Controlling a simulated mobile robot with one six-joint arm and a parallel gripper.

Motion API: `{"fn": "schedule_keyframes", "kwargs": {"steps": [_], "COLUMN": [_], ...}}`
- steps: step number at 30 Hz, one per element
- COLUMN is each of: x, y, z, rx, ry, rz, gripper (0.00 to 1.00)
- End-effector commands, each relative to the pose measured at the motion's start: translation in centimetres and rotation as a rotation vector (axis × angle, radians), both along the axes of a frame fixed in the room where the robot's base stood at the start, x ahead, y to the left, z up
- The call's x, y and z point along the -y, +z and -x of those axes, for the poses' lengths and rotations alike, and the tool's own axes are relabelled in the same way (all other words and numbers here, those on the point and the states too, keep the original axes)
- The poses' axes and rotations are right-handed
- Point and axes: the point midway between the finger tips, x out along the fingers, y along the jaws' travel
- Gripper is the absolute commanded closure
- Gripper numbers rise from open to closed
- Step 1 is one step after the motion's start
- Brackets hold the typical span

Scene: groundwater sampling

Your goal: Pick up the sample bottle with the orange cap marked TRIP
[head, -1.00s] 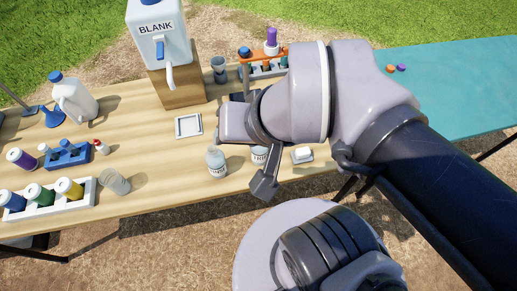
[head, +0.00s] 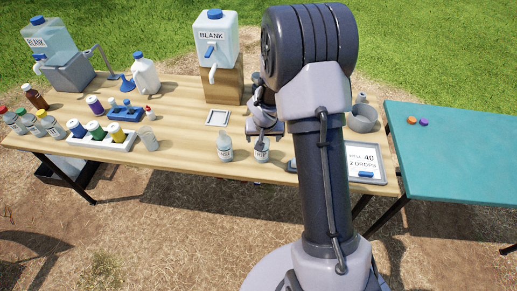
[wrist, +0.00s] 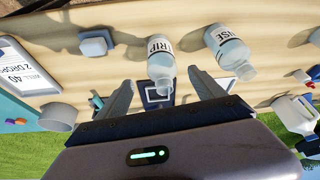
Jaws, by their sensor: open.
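The bottle marked TRIP (wrist: 160,62) stands clear and white-labelled in the wrist view, between the tips of my open fingers. No orange cap shows on it; its top looks pale and uncapped. In the head view the same bottle (head: 261,155) stands near the table's front edge, its upper part hidden by my gripper (head: 265,133). My gripper (wrist: 161,84) is empty; I cannot tell whether the fingers touch the bottle. A small orange cap-like disc (head: 411,120) lies on the teal table.
A similar bottle (head: 224,148) stands close on the left, near one finger. A square white tray (head: 217,118) lies behind it. The BLANK jug (head: 209,42) sits on a wooden block behind. A sign board (head: 366,160) and grey bowl (head: 362,118) are to the right.

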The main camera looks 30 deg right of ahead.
Motion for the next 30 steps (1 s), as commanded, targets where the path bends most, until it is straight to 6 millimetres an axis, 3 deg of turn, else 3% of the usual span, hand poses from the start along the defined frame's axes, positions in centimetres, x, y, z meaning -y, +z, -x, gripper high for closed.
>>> {"fn": "schedule_keyframes", "kwargs": {"steps": [1, 3, 8, 15, 23, 30], "x": [0.2, 0.5, 0.7, 1.3, 1.4, 1.4], "y": [-1.8, -3.0, -4.5, -8.4, -8.7, -8.7], "z": [-0.4, -1.0, -1.7, -3.7, -3.9, -3.9], "rx": [-0.002, -0.001, -0.001, -0.002, 0.000, -0.001], "ry": [0.000, 0.000, -0.001, 0.000, -0.001, -0.001], "rz": [-0.001, 0.000, 0.000, -0.001, 0.000, -0.001], "gripper": [0.22, 0.22, 0.22, 0.22, 0.22, 0.69]}}
